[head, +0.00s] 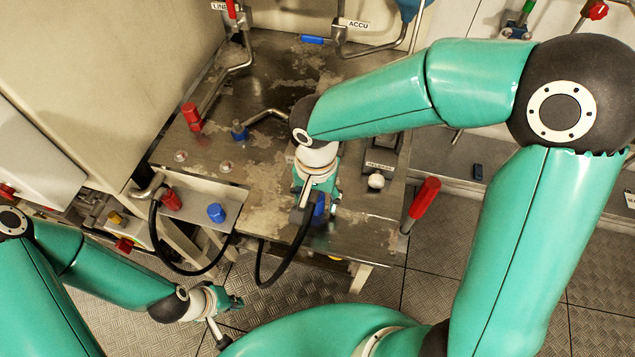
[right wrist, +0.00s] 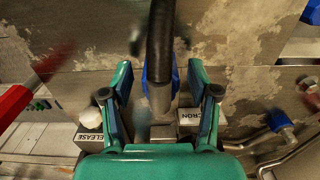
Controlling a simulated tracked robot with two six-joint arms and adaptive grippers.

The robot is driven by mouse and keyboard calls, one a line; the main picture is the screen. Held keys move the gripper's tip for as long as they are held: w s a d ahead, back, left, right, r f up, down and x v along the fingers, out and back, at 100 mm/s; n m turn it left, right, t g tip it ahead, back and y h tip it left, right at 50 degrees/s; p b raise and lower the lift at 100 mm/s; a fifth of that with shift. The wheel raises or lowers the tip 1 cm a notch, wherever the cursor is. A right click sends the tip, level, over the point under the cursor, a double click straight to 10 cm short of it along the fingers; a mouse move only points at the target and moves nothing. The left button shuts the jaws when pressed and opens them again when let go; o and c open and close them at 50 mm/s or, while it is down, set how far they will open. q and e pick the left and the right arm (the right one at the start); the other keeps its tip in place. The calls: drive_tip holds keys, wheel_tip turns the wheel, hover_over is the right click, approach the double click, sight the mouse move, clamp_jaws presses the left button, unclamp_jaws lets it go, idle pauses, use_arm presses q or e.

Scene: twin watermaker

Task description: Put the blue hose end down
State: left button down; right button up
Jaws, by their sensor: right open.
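The blue hose end (head: 319,204), with a black hose (head: 289,256) running from it, is at the front part of the worn metal bench (head: 265,185). My right gripper (head: 318,192) is over it, partly hiding it. In the right wrist view the blue hose end (right wrist: 159,96), with its metal tip, sits between the two spread fingers of the open right gripper (right wrist: 160,75), with a visible gap on each side. Whether it touches the bench is hard to tell. My left gripper (head: 232,302) is low at the left, away from the bench; its fingers are too small to read.
Blocks labelled RELEASE (right wrist: 93,138) and one partly readable (right wrist: 190,120) lie close by the fingers. A red-handled lever (head: 424,199) stands at the bench's right edge. Blue (head: 216,212) and red (head: 171,200) fittings sit on the left shelf. Pipes rise behind.

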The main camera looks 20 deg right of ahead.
wheel_tip(320, 180, up, 12)
drive_tip(key=shift+r+p, duration=0.1)
drive_tip(key=shift+p, duration=0.3)
idle(0.4)
